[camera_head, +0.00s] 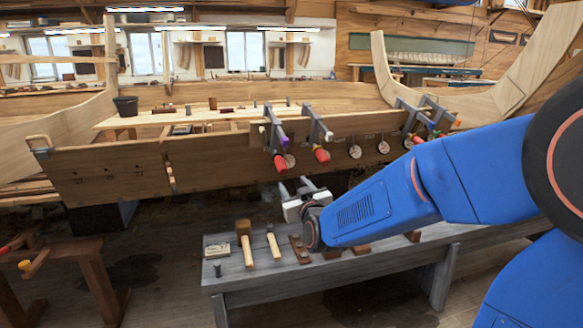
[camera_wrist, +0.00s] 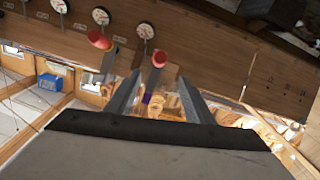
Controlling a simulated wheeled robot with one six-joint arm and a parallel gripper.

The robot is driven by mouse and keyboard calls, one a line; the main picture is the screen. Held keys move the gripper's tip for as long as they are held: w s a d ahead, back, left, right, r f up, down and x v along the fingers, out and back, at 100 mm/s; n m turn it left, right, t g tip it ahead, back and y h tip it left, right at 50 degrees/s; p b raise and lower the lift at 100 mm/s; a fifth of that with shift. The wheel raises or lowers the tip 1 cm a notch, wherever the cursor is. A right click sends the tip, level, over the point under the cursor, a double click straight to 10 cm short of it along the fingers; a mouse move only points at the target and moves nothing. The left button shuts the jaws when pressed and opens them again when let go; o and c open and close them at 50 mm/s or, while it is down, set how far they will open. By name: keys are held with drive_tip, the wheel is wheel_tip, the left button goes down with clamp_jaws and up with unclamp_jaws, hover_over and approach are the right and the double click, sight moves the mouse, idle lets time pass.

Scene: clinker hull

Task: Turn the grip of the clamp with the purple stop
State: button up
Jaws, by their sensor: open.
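The clamp with the purple stop (camera_head: 284,141) hangs at the left of a pair of clamps on the hull plank in the head view. Its red grip (camera_head: 280,163) points down. In the wrist view a small purple patch (camera_wrist: 146,99) shows between my fingers, and a red grip (camera_wrist: 159,58) lies just beyond the fingertips. My gripper (camera_head: 294,185) is open and empty below the grips, apart from them. Its two fingers (camera_wrist: 159,79) point toward the grip in the wrist view. The bar of this clamp is partly hidden in the wrist view.
A neighbouring clamp has a red grip (camera_head: 322,155), close by on the right; it also shows in the wrist view (camera_wrist: 98,40). Round dials (camera_head: 355,151) line the plank. More clamps (camera_head: 411,122) stand further right. A grey bench (camera_head: 225,284) with mallets lies below.

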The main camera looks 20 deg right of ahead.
sight(281, 166)
drive_tip(key=w, duration=1.7)
drive_tip(key=shift+w+a, duration=0.1)
drive_tip(key=shift+w, duration=0.1)
drive_tip(key=c, duration=1)
